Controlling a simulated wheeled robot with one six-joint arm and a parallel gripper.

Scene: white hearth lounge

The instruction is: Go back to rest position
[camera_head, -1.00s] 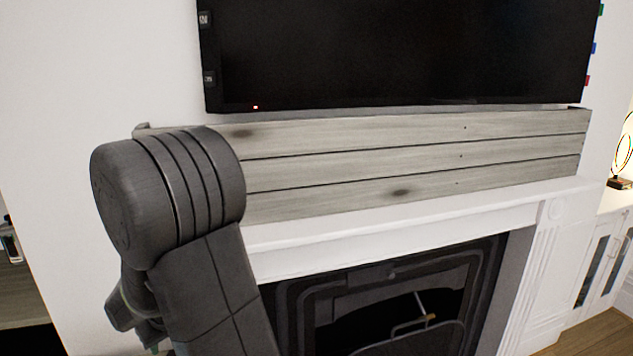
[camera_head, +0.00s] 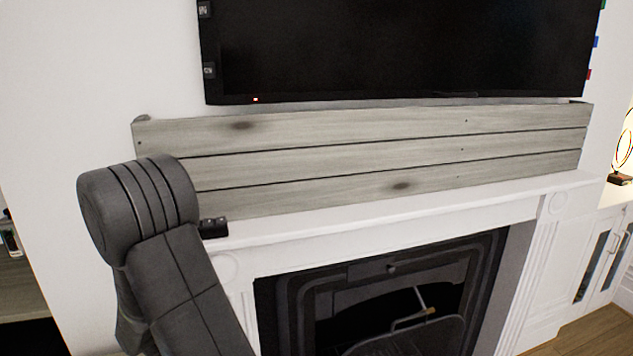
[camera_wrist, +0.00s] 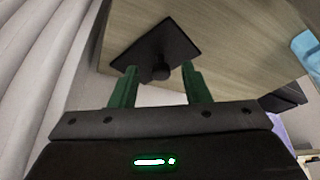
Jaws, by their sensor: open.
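My gripper (camera_wrist: 157,84) shows in the wrist view with its two green fingers apart and nothing between them touching both. Beyond the fingers is a dark square plate (camera_wrist: 178,42) with a round knob, against a pale wooden surface (camera_wrist: 235,55). I cannot tell how far it is from the fingertips. In the head view my dark arm is folded at the lower left, in front of the fireplace's left side; the gripper itself is not visible there.
A white mantel (camera_head: 400,210) with grey planks (camera_head: 330,155) above it runs behind my arm. A small black object (camera_head: 214,228) is at its left end. A black screen (camera_head: 400,50) hangs above; a dark fireplace (camera_head: 390,290) is below. Pale curtain folds (camera_wrist: 40,60) are at the wrist view's left.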

